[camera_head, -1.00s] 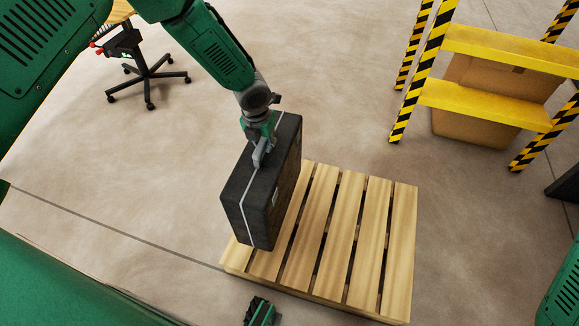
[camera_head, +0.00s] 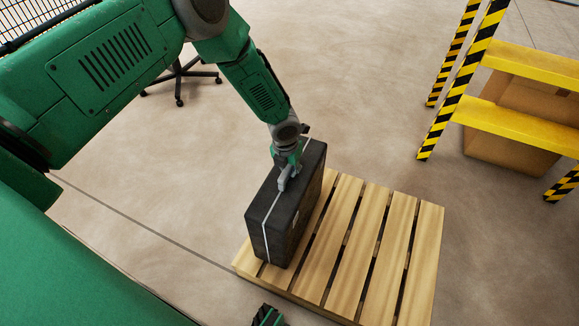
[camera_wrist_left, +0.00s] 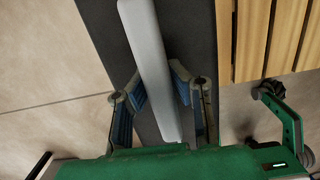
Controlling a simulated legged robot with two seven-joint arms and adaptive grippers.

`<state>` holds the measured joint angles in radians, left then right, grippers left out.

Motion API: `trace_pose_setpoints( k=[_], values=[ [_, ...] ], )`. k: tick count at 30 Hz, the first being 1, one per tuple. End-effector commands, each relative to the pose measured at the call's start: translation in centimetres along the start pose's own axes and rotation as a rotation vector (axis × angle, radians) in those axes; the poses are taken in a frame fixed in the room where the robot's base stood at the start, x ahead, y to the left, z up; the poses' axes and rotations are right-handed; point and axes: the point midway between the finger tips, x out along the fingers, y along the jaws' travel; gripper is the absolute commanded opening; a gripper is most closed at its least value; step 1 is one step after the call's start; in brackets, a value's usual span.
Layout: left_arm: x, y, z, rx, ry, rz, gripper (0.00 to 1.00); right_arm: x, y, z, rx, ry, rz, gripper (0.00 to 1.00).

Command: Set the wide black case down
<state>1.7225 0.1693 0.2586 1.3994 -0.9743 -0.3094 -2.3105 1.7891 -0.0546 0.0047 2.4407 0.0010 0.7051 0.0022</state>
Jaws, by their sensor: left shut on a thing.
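The wide black case (camera_head: 270,225) stands upright on edge in the head view, with a pale strip along its narrow top. Its lower end overlaps the left part of the wooden pallet (camera_head: 372,250); I cannot tell whether it touches the slats or hangs just above. My left gripper (camera_head: 288,181) is shut on the case's grey handle at the top. In the left wrist view, the fingers of my left gripper (camera_wrist_left: 158,95) lie on either side of the grey handle (camera_wrist_left: 150,60), with the dark case top behind.
A yellow shelf rack (camera_head: 520,125) with black-striped posts stands at the upper right, with a brown box (camera_head: 510,152) inside. A wheeled chair base (camera_head: 180,75) is at the upper left. The right side of the pallet is bare, and open floor surrounds it.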

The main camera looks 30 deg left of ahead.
Motion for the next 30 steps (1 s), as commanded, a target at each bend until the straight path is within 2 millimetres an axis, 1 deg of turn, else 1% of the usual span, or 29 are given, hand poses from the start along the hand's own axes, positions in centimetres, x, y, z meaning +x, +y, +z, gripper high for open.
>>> trace_pose_setpoints(
  k=[1, 6, 7, 8, 17, 20, 23, 30],
  values=[
    [-0.3, 0.0, 0.3, 0.0, -0.006, -0.001, 0.0, -0.1, 0.0, 0.0, 0.0, 0.0, 0.0, 0.4],
    [-0.1, 0.0, 0.3, -0.001, -0.006, -0.001, 0.0, 0.1, 0.0, 0.0, 0.0, 0.0, 0.0, 0.4],
    [0.0, 0.0, 0.0, 0.0, 0.0, 0.0, 0.22, 0.0, 0.0, 0.0, 0.0, 0.0, 0.0, 0.4],
    [0.0, 0.0, 0.0, 0.0, 0.0, 0.0, 0.33, 0.0, 0.0, 0.0, 0.0, 0.0, 0.0, 0.4],
    [0.0, 0.0, 0.1, -0.001, 0.001, 0.0, 0.33, 0.0, 0.0, 0.0, 0.0, 0.0, 0.0, 0.4],
    [-0.5, 0.0, 0.1, 0.0, 0.0, 0.0, 0.33, -0.3, 0.0, 0.0, 0.0, 0.0, 0.0, 0.4],
    [-2.0, 0.0, 0.2, 0.001, -0.001, 0.0, 0.33, -0.9, 0.0, -0.1, 0.0, 0.0, 0.0, 0.4],
    [-7.3, 0.0, 0.2, 0.0, -0.001, 0.0, 0.33, -2.8, 0.0, -0.1, 0.0, 0.0, 0.0, 0.4]
  ],
)
